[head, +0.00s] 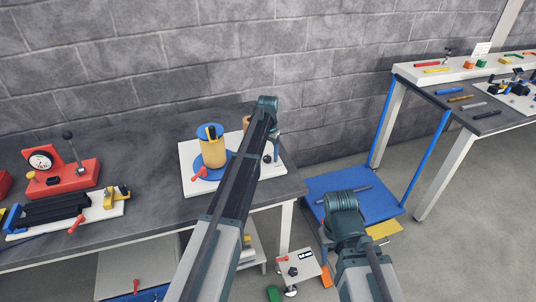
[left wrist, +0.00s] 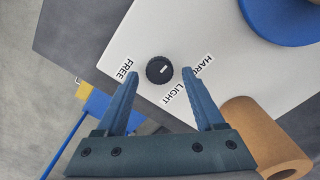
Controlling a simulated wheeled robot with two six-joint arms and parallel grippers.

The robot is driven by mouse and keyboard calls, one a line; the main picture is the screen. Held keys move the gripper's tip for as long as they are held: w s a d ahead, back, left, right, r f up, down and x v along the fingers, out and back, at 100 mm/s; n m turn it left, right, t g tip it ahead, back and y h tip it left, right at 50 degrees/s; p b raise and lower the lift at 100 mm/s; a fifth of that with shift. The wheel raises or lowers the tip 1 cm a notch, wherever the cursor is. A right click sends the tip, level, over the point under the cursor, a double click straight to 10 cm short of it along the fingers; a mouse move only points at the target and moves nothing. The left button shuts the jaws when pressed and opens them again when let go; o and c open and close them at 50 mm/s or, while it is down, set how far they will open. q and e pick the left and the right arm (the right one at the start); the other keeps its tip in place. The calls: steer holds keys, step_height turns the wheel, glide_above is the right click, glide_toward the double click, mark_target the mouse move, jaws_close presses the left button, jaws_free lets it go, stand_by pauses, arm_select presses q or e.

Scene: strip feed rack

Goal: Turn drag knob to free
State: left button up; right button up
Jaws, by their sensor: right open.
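The drag knob (left wrist: 160,70) is a round black knob with a white mark, on a white plate (left wrist: 118,18). Printed labels FREE (left wrist: 126,70), LIGHT (left wrist: 174,93) and HARD (left wrist: 201,65) surround it. The white mark points right, roughly towards HARD and away from FREE. My left gripper (left wrist: 160,74) is open, one finger on each side of the knob, with gaps showing. In the head view, my left gripper (head: 277,150) hangs over the plate's right part. My right arm's teal end (head: 343,212) is at lower right; its fingers cannot be made out.
A red gauge device (head: 62,178) stands on the dark table (head: 130,135). A blue platform (head: 375,192) and another bench are right.

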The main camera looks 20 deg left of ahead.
mark_target(268, 157)
arm_select(q)
step_height(268, 157, up, 14)
steer(key=p, duration=1.3)
steer(key=shift+p, duration=0.4)
steer(key=shift+f, duration=0.15)
steer(key=s+d, duration=0.5)
steer(key=s, duration=0.7)
steer(key=s+d+m, duration=0.1)
steer(key=s+d, duration=0.5)
steer(key=s, duration=0.6)
steer(key=s+d+y, duration=0.1)
steer(key=s+d, duration=0.5)
steer(key=s, duration=0.7)
